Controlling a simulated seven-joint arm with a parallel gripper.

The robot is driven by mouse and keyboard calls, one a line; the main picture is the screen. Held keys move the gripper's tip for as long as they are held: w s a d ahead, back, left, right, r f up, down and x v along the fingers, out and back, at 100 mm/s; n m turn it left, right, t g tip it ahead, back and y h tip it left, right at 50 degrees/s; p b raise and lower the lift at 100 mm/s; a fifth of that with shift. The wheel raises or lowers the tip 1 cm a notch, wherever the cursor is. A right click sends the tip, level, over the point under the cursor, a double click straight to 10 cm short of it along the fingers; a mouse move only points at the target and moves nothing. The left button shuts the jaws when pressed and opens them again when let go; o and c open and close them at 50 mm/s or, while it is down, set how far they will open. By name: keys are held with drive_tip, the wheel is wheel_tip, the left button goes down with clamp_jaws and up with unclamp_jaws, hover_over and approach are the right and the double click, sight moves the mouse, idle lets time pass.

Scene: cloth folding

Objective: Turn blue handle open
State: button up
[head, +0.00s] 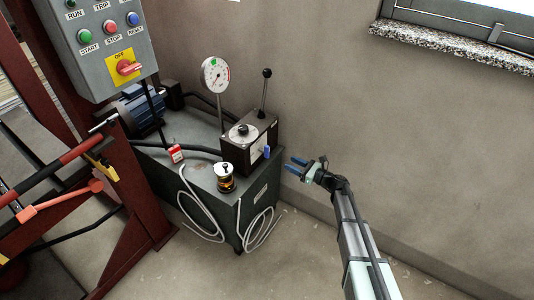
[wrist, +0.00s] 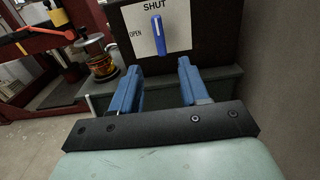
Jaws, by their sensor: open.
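The blue handle (wrist: 158,34) is on a white plate (wrist: 146,28) on the front of a dark box. In the wrist view it stands nearly upright, its upper end toward the word SHUT, with OPEN to its left. In the head view the handle (head: 267,152) is a small blue piece on the right side of the dark box (head: 249,138). My gripper (wrist: 160,70) has blue fingers that are spread apart and empty, below the handle in the wrist view. In the head view my gripper (head: 292,166) is a short gap right of the handle, apart from it.
The dark box stands on a grey tank (head: 210,180). A small amber-and-black cap (head: 225,179) sits near the front edge, with a gauge (head: 215,74) and black-knobbed lever (head: 266,75) behind. A control panel (head: 98,42) and red frame (head: 139,195) are left. Floor right of the tank is clear.

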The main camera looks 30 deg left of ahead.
sight(269, 154)
drive_tip(key=a, duration=1.3)
drive_tip(key=shift+a, duration=0.3)
clamp_jaws()
